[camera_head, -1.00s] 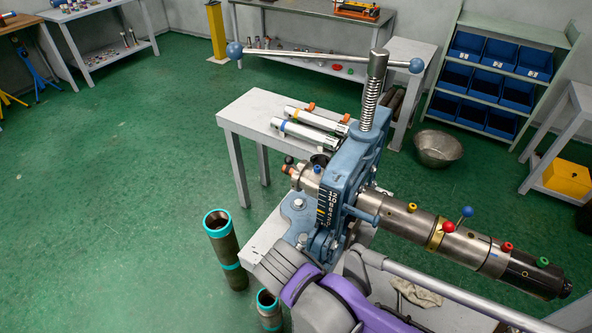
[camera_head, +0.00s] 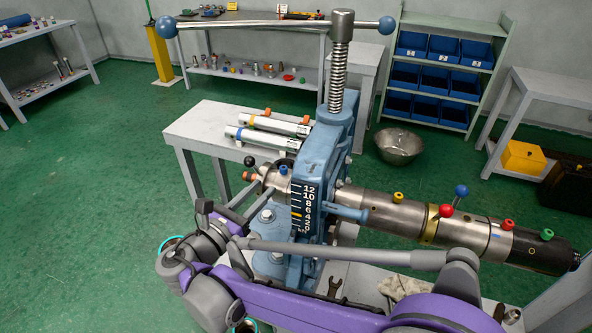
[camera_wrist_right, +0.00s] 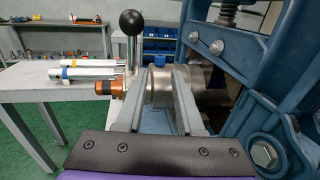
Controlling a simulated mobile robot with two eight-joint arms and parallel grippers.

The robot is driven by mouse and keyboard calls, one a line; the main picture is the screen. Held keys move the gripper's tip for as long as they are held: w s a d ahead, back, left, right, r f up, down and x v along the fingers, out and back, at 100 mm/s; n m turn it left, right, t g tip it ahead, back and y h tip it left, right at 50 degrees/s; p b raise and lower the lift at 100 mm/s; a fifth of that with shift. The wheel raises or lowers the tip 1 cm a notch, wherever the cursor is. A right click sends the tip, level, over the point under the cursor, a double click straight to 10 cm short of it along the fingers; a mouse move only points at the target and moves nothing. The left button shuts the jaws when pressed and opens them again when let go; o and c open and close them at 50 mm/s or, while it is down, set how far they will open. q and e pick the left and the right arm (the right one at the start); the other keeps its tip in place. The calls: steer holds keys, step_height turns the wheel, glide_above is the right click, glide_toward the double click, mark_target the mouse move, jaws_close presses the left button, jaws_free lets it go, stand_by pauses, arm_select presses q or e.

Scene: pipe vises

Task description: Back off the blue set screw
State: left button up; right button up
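The blue set screw (camera_wrist_right: 160,60) shows in the right wrist view as a small blue head on top of a steel collar (camera_wrist_right: 162,88). In the head view a small blue spot (camera_head: 283,170) on the collar at the vise's left side seems to be the same screw. My right gripper (camera_wrist_right: 160,70) is open. Its two grey fingers point at the collar, and the blue head shows in the gap between the tips. I cannot tell whether they touch anything. In the head view my right gripper (camera_head: 248,189) is at the collar's left end. My left gripper is not in view.
A blue pipe vise (camera_head: 322,160) stands just right of my fingers. A black ball on a rod (camera_wrist_right: 131,22) and an orange knob (camera_wrist_right: 110,88) sit close to the left finger. A steel pipe (camera_head: 380,212) with coloured knobs extends right. Floor at left is clear.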

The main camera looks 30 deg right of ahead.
mark_target(281, 170)
steer(key=x, duration=0.9)
steer(key=shift+w+d+b, duration=0.15)
steer(key=shift+d+b, duration=0.15)
steer(key=shift+d, duration=0.05)
jaws_close()
